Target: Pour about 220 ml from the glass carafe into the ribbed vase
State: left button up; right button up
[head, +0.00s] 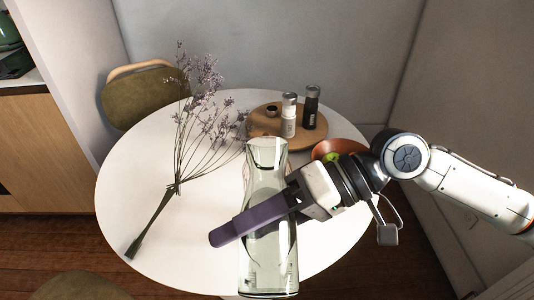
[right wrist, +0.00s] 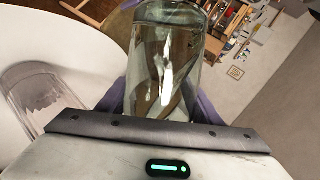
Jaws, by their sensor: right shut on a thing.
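In the right wrist view the carafe (right wrist: 165,65) sits between the purple fingers. How much liquid it holds is unclear. I cannot make out a ribbed vase for certain. A grey see-through shape (right wrist: 38,92) shows at the left of the right wrist view. My left gripper is not in view.
Dried purple flowers (head: 200,95) with a dark green lower end (head: 148,228) are on the white round table (head: 130,180). A wooden tray (head: 258,124) holds a white shaker (head: 289,118) and a dark one (head: 311,108). An orange bowl (head: 325,148) is behind my arm.

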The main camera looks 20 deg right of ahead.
jog(key=shift+r, duration=0.5)
jog(key=shift+s+a+r+m+g+p, duration=0.15)
jog(key=shift+r+m+g+p, duration=0.15)
jog(key=shift+r+m, duration=0.15)
jog(key=shift+s+r, duration=0.1)
jog(key=shift+r, duration=0.15)
jog(key=shift+w+r+m+g+y+p, duration=0.2)
jog(key=shift+r+m+g+y+p, duration=0.3)
jog(key=shift+p, duration=0.8)
jog(key=shift+w+r, duration=0.1)
jog(key=shift+r, duration=0.15)
jog(key=shift+r+m+g+p, duration=0.3)
jog(key=shift+r+p, duration=0.25)
jog(key=shift+p, duration=0.8)
dwell(1.3)
jog(key=shift+s+r, duration=0.25)
jog(key=shift+r, duration=0.05)
dwell(1.1)
